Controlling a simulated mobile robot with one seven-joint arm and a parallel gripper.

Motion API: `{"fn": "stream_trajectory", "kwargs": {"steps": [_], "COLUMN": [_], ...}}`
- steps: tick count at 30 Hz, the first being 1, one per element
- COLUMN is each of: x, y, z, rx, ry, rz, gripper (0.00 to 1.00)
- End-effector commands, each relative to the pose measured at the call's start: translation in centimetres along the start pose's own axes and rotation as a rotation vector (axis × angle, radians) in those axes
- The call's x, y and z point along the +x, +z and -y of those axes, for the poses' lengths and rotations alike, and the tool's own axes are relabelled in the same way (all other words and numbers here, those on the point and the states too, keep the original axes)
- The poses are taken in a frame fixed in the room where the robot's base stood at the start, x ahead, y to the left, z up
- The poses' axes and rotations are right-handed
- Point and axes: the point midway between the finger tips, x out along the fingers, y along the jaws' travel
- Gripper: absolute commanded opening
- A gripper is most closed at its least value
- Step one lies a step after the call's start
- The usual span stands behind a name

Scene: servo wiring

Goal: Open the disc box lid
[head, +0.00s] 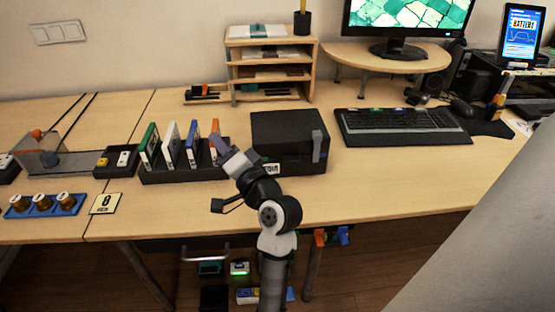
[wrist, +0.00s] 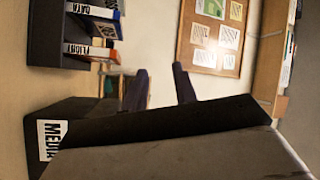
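The disc box (head: 290,140) is a black box with a white label, standing on the desk at the middle of the head view. Its lid looks shut, with a grey latch-like strip on the front right. In the wrist view the box (wrist: 150,130) fills the lower part, its "MEDIA" label (wrist: 52,140) at the left. My gripper (head: 219,146) is at the left of the box, close to the rack of cases. In the wrist view my two dark fingers (wrist: 160,88) stand apart with nothing seen between them, partly hidden behind the box.
A black rack (head: 185,174) with several upright cases, one orange (head: 214,144), stands left of the box. A wooden shelf (head: 270,62) is behind it and a keyboard (head: 400,125) to its right. The desk in front of the box is clear.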

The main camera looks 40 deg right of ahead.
Motion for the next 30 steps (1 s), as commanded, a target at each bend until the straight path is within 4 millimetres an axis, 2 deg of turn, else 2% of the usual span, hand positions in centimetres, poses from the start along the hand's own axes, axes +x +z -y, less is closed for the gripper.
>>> {"fn": "stream_trajectory", "kwargs": {"steps": [1,3,6,9,13,16,20,30], "x": [-3.0,-7.1,-12.7,-17.0,-20.1,-20.5,-19.0,-12.0], "y": [-2.6,-5.0,-7.3,-8.5,-9.0,-9.1,-9.3,-9.8], "z": [-2.9,-5.8,-8.8,-10.4,-11.2,-11.4,-11.6,-13.0], "rx": [0.066,0.162,0.281,0.368,0.427,0.442,0.442,0.44], "ry": [0.056,0.11,0.159,0.182,0.192,0.193,0.192,0.193], "rz": [-0.027,-0.05,-0.083,-0.108,-0.126,-0.128,-0.126,-0.124], "gripper": [0.28,0.28,0.28,0.28,0.28,0.28,0.28,0.28]}}
